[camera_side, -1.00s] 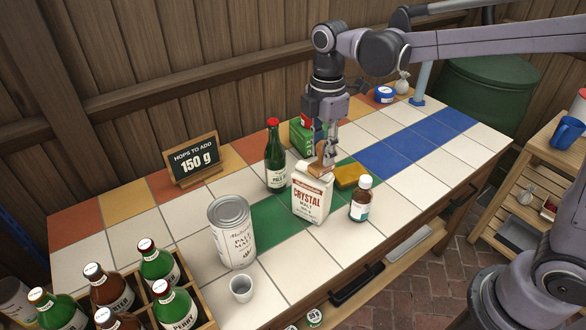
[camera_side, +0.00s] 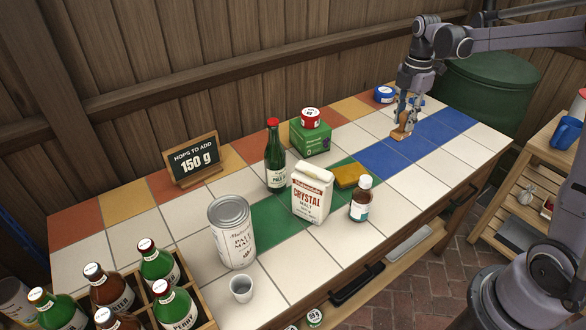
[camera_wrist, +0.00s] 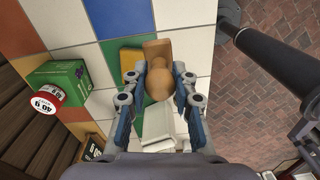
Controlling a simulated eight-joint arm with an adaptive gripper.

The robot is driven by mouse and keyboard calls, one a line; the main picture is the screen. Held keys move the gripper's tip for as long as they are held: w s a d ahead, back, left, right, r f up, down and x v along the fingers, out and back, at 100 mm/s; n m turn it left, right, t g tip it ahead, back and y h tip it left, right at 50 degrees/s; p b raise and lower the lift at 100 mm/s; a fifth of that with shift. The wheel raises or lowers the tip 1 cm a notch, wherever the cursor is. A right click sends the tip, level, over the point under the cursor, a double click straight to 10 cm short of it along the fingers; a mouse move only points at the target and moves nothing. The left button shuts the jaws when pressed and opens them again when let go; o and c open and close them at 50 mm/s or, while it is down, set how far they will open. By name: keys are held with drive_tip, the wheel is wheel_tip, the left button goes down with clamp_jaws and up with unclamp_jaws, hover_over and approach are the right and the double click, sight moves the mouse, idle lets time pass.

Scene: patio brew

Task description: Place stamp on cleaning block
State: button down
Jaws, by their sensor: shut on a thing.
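My gripper (camera_side: 405,119) is shut on the wooden stamp (camera_side: 400,133). In the side view it is over the blue and white tiles at the right; whether the stamp touches the tiles I cannot tell. In the wrist view the stamp (camera_wrist: 160,84), with a round knob and flat block, sits between the fingertips (camera_wrist: 160,76). The cleaning block (camera_side: 349,176) is a yellow-orange slab lying on green tiles behind the brown bottle, left of and nearer than my gripper. It also shows in the wrist view (camera_wrist: 132,60), partly hidden by the stamp.
Around the block stand a malt carton (camera_side: 311,193), brown bottle (camera_side: 361,199), green box (camera_side: 310,138) with a red tin (camera_side: 311,118) on top, and green bottle (camera_side: 275,157). A large can (camera_side: 232,232) and cup (camera_side: 241,288) are nearer. White tiles right of the block are clear.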

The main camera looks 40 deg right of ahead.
wheel_tip(320, 180, down, 3)
drive_tip(key=shift+r, duration=0.15)
approach(351, 172)
drive_tip(key=shift+f, duration=1.8)
drive_tip(key=c, duration=1.1)
unclamp_jaws()
drive_tip(key=shift+f, duration=0.1)
drive_tip(key=shift+o, duration=0.2)
